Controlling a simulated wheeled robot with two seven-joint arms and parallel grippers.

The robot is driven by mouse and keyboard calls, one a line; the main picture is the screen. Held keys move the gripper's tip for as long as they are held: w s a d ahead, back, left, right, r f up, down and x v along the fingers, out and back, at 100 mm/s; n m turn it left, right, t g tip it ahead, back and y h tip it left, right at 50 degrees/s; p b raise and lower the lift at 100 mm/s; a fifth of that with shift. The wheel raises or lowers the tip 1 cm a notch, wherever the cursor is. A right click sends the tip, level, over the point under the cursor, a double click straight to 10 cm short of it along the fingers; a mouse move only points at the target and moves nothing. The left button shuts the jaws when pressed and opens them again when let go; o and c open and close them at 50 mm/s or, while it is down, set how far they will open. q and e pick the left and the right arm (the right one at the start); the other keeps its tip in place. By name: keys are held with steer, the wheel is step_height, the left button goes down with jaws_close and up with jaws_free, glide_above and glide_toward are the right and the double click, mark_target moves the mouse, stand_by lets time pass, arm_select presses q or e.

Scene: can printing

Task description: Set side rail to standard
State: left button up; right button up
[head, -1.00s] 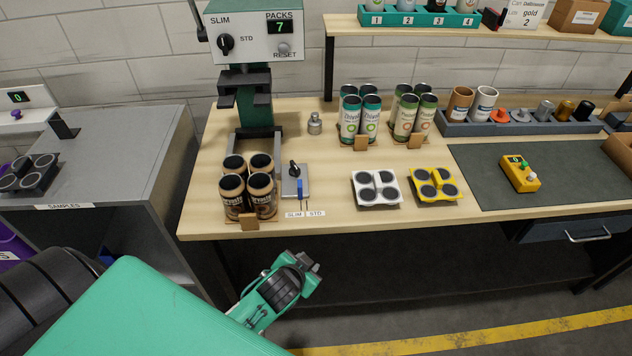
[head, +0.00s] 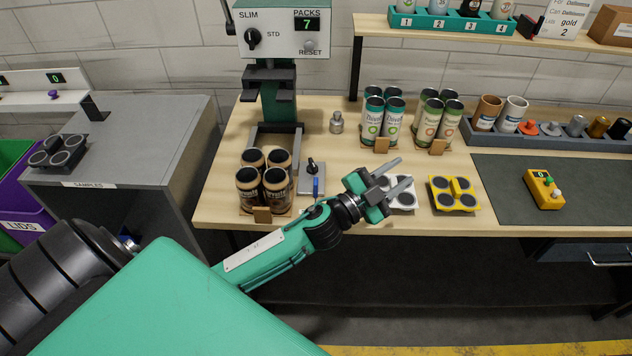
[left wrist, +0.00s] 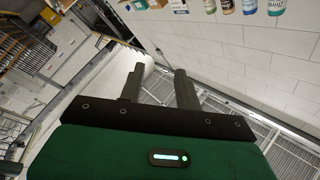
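The side rail is a small grey plate (head: 308,189) on the table, right of a group of dark brown cans (head: 264,184). My left gripper (head: 394,172) is open and empty, above the white carrier (head: 403,199), right of the plate. In the left wrist view the gripper (left wrist: 160,88) also shows two spread fingers with nothing between them. My right gripper is not in view.
The press (head: 278,35) with its SLIM/STD dial (head: 253,38) and packs display reading 7 stands behind the cans. A yellow carrier (head: 454,194) is to the right. A small metal weight (head: 337,122) stands behind the plate.

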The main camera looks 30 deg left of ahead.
arm_select(q)
steer(key=s+d+r+m+g+h, duration=0.1)
steer(key=d+r+m+g+h, duration=0.3)
steer(key=d+m+g+h, duration=0.55)
steer(key=m+g+y, duration=0.7)
steer(key=g+y, duration=0.2)
steer(key=y, duration=0.9)
glide_above(316, 181)
step_height(316, 181, down, 6)
step_height(316, 181, down, 12)
steer(key=p, duration=0.4)
steer(key=shift+f, duration=0.7)
jaws_close()
